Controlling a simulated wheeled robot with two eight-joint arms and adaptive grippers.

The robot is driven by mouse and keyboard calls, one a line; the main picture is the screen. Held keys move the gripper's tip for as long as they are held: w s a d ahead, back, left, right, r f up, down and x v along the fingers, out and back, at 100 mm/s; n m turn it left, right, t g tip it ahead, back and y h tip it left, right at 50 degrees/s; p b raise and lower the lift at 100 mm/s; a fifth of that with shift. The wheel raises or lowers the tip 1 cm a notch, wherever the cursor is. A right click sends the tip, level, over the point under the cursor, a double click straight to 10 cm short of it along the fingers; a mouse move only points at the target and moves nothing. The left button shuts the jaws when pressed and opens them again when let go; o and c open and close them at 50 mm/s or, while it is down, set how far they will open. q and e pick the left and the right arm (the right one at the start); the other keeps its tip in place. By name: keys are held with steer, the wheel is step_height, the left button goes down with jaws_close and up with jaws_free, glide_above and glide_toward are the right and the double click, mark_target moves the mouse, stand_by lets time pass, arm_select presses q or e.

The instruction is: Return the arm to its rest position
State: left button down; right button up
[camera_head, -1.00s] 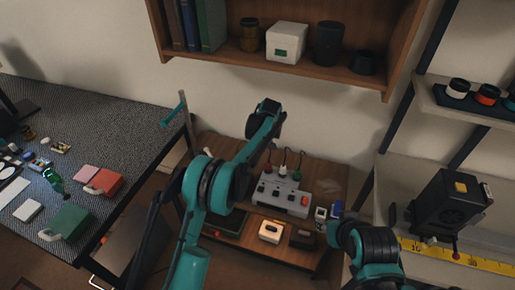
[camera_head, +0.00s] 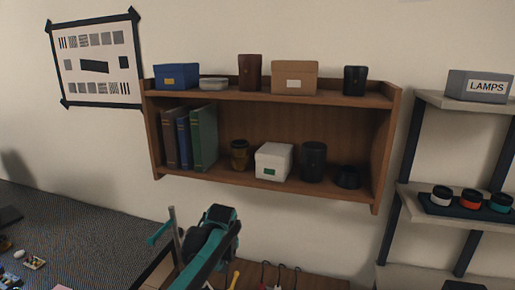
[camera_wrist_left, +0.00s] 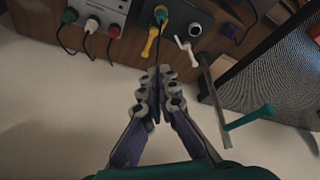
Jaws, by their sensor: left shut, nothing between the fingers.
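My left arm (camera_head: 208,245) shows teal and black at the bottom of the head view, raised in front of the wall below the wall shelf. Its fingertips cannot be made out there. In the left wrist view my left gripper (camera_wrist_left: 157,92) is shut, with its grey-tipped fingers together and nothing between them. It is apart from the pale wall behind it. My right arm and gripper are not in view.
A wooden wall shelf (camera_head: 268,96) holds books, boxes and cups. A dark worktop (camera_head: 75,235) is at left, a metal rack (camera_head: 455,100) at right. The wrist view shows a grey cabled unit (camera_wrist_left: 95,12) and a post with a teal lever (camera_wrist_left: 250,117) close by.

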arm_select(q)
steer(key=s+a+m+t, duration=0.1)
steer(key=s+a, duration=0.1)
steer(key=s, duration=0.7)
steer(key=s+a+f+m+t, duration=0.1)
steer(key=s+a, duration=0.1)
steer(key=s, duration=0.8)
steer(key=s+a+f+m+h, duration=0.1)
steer(key=s+a+m, duration=0.1)
steer(key=s, duration=0.8)
steer(key=shift+a+t, duration=0.4)
steer(key=shift+a, duration=0.1)
